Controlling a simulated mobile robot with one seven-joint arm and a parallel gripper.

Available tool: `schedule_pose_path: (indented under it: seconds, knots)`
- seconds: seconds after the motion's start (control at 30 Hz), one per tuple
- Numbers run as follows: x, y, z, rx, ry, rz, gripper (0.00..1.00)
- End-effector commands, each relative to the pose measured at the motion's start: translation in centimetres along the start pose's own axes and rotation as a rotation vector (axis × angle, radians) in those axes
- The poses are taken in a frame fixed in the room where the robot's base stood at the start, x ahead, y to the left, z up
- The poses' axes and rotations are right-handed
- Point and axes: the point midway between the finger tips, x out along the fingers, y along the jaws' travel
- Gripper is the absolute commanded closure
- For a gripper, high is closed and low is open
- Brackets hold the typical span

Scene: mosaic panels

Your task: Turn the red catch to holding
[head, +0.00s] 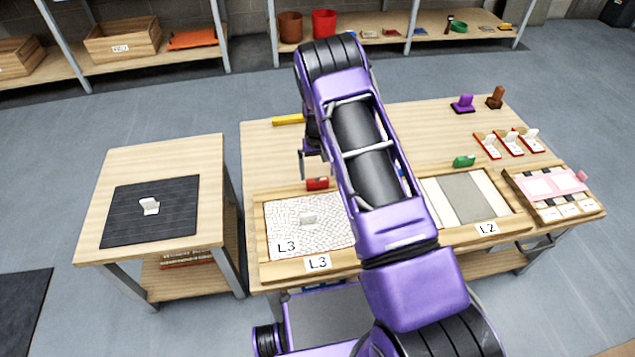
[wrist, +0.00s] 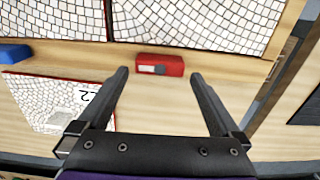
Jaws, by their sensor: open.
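The red catch (head: 317,183) sits at the back edge of the wooden frame around the white mosaic panel labelled L3 (head: 285,222). In the wrist view the red catch (wrist: 175,64) is a small red block with a grey patch on its front face. My gripper (head: 312,163) is above and just behind the catch in the head view. In the wrist view my gripper (wrist: 159,75) is open, its two dark fingers spread wider than the catch. The catch appears between and just beyond the fingertips, apart from both. Its turned position is hard to read.
A green catch (head: 464,161) stands behind the L2 panel (head: 461,197). A blue block (wrist: 14,53) shows at left in the wrist view. A yellow bar (head: 288,119) lies at the back of the table. A side table (head: 112,170) stands left, across a gap.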

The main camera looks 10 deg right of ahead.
Motion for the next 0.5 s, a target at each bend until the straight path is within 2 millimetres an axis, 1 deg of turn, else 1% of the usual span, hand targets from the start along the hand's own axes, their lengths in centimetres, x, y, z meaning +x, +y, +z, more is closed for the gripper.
schedule_pose_path:
  seconds: [0.03, 0.2, 0.33, 0.5]
  knots:
    - [1.3, 0.0, 0.1, 0.000, -0.002, 0.001, 0.00]
    - [3.7, 0.0, 0.0, 0.000, -0.001, 0.000, 0.00]
    - [4.6, 0.0, -0.1, 0.000, 0.001, 0.000, 0.00]
    - [4.9, 0.0, -0.1, 0.000, 0.002, 0.000, 0.00]
